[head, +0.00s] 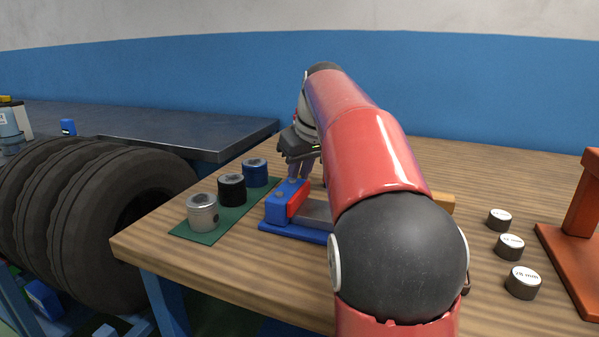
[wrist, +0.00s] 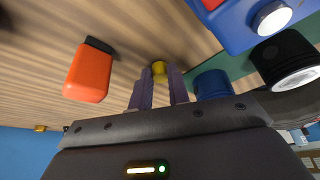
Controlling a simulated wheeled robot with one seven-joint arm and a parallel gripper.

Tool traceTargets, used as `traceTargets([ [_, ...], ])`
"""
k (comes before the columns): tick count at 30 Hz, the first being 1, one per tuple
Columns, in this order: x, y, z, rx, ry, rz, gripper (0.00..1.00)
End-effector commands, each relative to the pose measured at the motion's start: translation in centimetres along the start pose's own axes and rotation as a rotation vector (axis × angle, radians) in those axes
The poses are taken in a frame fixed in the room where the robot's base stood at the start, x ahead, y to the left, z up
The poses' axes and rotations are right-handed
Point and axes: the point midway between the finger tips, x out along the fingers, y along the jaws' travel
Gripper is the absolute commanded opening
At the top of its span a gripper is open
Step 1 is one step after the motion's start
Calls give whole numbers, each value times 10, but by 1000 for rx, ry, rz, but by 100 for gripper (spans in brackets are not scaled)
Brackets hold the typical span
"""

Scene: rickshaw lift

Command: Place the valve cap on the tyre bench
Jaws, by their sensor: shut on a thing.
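My gripper (head: 299,172) is over the far left part of the wooden bench (head: 160,240), behind the blue vise and near the blue cylinder. In the wrist view, my gripper (wrist: 159,90) is shut on a small round yellow piece, apparently the valve cap (wrist: 159,68), held between the fingertips. The cap cannot be made out in the head view. A dark metal-topped bench (head: 150,125) stands at the back left, behind the tyres (head: 85,215); it seems to be the tyre bench.
A blue vise with a red part (head: 287,205) is close to my gripper. Silver (head: 202,212), black (head: 231,189) and blue (head: 255,173) cylinders stand on a green mat. An orange, black-ended object (wrist: 88,75) lies nearby. Labelled cylinders (head: 510,247) stand right.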

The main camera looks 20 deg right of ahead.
Motion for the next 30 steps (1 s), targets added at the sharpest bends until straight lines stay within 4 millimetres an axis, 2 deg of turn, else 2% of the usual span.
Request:
traceTargets([
  [4, 5, 0, 2, 0, 0, 0, 3],
  [5, 4, 0, 1, 0, 1, 0, 21],
  [9, 3, 0, 1, 0, 0, 0, 39],
  [21, 3, 0, 2, 1, 2, 1, 39],
  [30, -54, 3, 0, 2, 3, 1, 39],
])
